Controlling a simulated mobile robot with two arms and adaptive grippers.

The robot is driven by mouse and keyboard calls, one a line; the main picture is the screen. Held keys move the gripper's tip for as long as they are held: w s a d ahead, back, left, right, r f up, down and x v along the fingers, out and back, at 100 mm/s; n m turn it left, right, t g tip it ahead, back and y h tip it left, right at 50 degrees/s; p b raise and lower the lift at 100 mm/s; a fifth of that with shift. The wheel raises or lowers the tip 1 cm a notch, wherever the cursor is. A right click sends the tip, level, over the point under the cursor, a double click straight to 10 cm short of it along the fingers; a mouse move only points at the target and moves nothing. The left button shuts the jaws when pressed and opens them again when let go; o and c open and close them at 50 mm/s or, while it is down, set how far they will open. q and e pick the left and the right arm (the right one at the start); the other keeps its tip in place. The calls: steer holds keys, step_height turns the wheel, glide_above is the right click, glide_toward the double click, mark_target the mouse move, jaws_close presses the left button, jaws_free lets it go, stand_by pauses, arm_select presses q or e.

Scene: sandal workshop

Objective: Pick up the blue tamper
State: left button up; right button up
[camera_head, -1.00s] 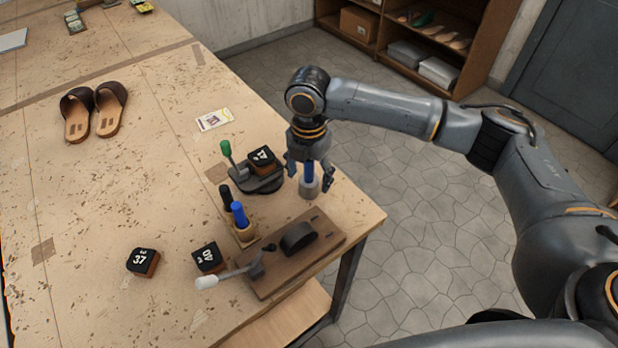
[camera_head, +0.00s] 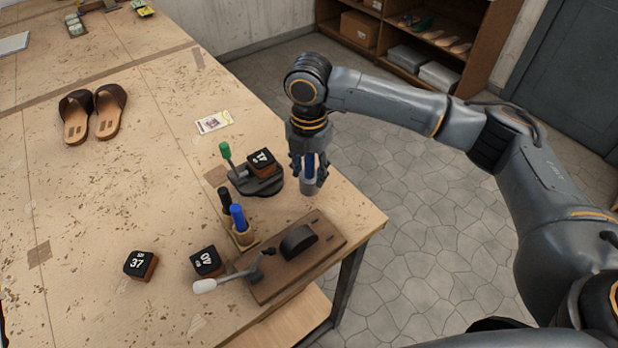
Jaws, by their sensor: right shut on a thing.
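The blue tamper (camera_head: 308,184) has a blue handle and a grey cylindrical base. It is upright near the right edge of the workbench (camera_head: 120,200). My right gripper (camera_head: 309,172) points down from above and is shut on the tamper's blue handle, with the base showing below the fingers. I cannot tell whether the base touches the bench. My left gripper is not in view.
Left of the tamper is a round stand (camera_head: 262,185) with a green-handled lever and a black block. A holder (camera_head: 243,234) with blue and black handles and a wooden lever press (camera_head: 290,258) stand in front. Sandals (camera_head: 92,115) lie far left.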

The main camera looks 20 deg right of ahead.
steer(key=s+a+r+b, duration=0.2)
steer(key=s+a+r, duration=0.4)
steer(key=s+r, duration=0.4)
steer(key=s, duration=0.2)
steer(key=shift+s+r+b, duration=0.35)
steer(key=shift+s+b, duration=0.05)
